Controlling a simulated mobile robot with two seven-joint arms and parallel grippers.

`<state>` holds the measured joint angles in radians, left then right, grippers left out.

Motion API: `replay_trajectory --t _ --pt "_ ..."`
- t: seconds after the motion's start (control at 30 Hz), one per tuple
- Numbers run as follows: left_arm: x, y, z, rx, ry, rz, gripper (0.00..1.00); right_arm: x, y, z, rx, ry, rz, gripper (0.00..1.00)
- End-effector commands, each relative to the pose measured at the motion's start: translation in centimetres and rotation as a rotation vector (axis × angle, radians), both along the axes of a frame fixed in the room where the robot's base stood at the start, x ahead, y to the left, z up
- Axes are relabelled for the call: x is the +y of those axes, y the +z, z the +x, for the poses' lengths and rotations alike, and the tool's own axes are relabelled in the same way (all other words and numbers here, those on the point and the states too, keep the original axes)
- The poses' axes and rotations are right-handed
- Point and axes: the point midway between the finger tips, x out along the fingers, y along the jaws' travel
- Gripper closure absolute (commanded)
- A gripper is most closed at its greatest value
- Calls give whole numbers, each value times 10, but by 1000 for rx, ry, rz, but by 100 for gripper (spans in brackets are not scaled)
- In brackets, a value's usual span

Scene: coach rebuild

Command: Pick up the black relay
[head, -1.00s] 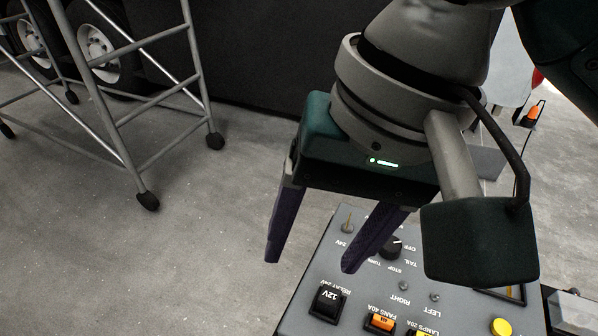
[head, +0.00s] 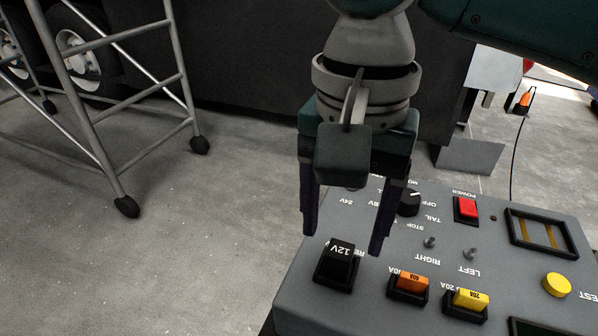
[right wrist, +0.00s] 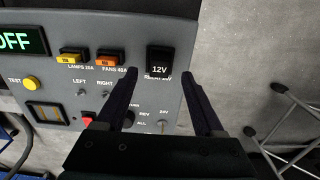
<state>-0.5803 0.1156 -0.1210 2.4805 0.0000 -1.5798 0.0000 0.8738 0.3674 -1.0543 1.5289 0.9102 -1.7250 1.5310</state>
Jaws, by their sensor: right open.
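The black relay (head: 338,262), marked 12V, sits in its socket at the near left corner of the grey control panel (head: 300,300). In the right wrist view the relay (right wrist: 160,62) lies just beyond the fingertips, about between them. My right gripper (head: 343,243) is open and empty, with its dark fingers pointing down over the panel. In the head view its fingertips are just behind the relay, one toward each side, apart from it as far as I can tell. The gripper also shows in the right wrist view (right wrist: 159,74). My left gripper is not in view.
Orange (head: 413,282) and yellow (head: 469,300) fuses sit right of the relay. The panel also has a red power switch (head: 467,208), a black knob (head: 409,202), small toggles and a yellow button (head: 556,285). A wheeled metal scaffold (head: 120,110) stands at left on clear floor.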

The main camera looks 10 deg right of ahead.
Motion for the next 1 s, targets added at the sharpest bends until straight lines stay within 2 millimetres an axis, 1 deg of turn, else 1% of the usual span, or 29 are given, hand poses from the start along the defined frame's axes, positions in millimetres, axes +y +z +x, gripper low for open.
replay_trajectory --t 0.03,0.1,0.2,0.47,0.57,1.0 --pt "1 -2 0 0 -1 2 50 -2 -10 0 4 -2 -4 30" --pt "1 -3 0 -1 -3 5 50 -2 -22 0 3 -1 -3 30" --pt "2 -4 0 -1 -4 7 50 -2 -31 0 1 0 -1 30" --pt "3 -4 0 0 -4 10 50 -2 -33 0 -1 1 0 30" --pt "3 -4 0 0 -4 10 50 -2 -33 0 -1 1 0 40" --pt "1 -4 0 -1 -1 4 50 -2 -33 0 -1 1 0 90"
